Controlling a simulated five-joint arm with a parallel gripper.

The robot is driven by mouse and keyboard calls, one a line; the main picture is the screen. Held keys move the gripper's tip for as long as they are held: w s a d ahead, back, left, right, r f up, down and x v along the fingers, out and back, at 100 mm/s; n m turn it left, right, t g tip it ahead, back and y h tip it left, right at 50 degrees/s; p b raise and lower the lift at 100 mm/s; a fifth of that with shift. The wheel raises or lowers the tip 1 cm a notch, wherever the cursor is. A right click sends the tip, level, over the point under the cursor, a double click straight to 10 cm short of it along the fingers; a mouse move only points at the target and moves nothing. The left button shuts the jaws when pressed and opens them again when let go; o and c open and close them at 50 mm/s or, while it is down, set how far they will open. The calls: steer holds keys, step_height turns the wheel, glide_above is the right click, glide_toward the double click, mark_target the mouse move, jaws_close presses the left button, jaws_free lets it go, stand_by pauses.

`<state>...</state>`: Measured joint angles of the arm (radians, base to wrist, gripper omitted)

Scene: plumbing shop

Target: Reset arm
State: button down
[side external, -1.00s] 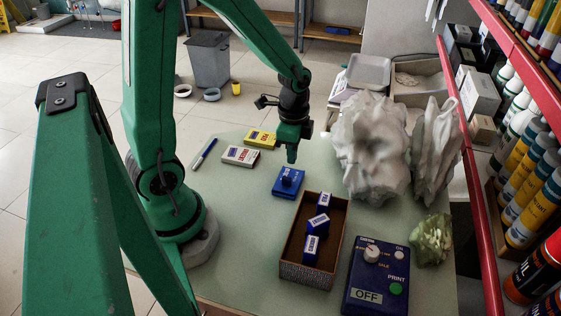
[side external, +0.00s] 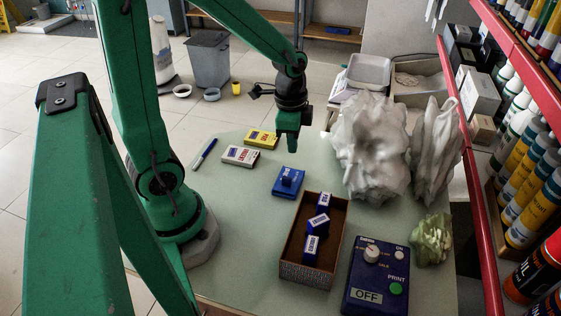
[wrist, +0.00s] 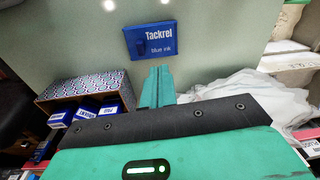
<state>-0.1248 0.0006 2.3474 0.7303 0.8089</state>
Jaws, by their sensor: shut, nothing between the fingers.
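My gripper (side external: 291,146) is shut and empty in the side view, hanging fingers down above the table beyond the blue ink pad. In the wrist view its green fingers (wrist: 157,84) are together with nothing between them. My arm reaches over from the left.
An open box (side external: 284,272) holds several blue stamps. A control box (side external: 376,278) with an "OFF" display stands right of it. Red (side external: 240,156) and yellow (side external: 261,138) ink pads and a marker (side external: 204,153) lie at left. Crumpled white bags (side external: 370,145) stand at right, near a shelf.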

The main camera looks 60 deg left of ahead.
steer(key=s+d+r+n+t, duration=0.2)
steer(key=s+r+n, duration=0.2)
steer(key=r, duration=0.3)
steer(key=s+d+r+n+t, duration=0.1)
steer(key=s+r+n+t, duration=0.1)
steer(key=r, duration=0.4)
steer(key=shift+s+d+r+n+t, duration=0.35)
steer(key=shift+s+d+n+t, duration=0.05)
steer(key=shift+s+n, duration=0.5)
